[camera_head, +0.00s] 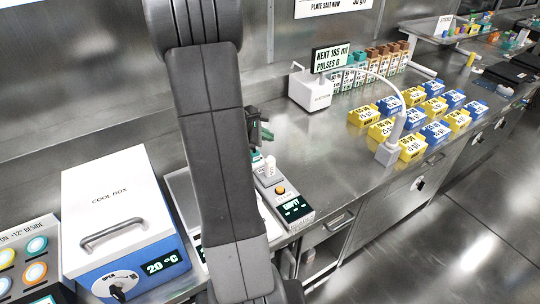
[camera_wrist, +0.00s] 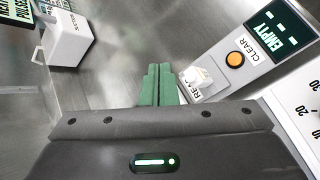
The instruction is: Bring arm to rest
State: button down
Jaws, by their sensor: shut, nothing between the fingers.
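My gripper (camera_wrist: 157,84) shows in the wrist view as two green fingers pressed together, with nothing between them. In the head view my gripper (camera_head: 266,133) is small and partly hidden behind my own dark grey arm. It is above the steel bench (camera_head: 330,130), just behind a device with an orange button and a dark display reading EMPTY (camera_head: 293,208). In the wrist view this device (camera_wrist: 252,52) lies to the right of the fingers. My arm rises across the left-centre of the head view.
A blue and white cool box (camera_head: 118,215) reading 20 °C stands left of my arm. A white dispenser (camera_head: 312,92) stands behind, its hose running to a nozzle stand (camera_head: 388,153). Several yellow and blue blocks (camera_head: 411,148) occupy the right bench. Bare steel lies between.

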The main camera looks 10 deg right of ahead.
jog(key=shift+f, duration=0.15)
dwell(0.3)
jog(key=shift+f+b, duration=0.7)
jog(key=shift+f, duration=0.2)
jog(key=shift+r+p, duration=0.3)
jog(key=shift+p, duration=1.35)
notch_tip(320, 180, up, 5)
jog(key=p, duration=0.3)
jog(key=shift+r, duration=0.2)
jog(key=shift+f, duration=0.1)
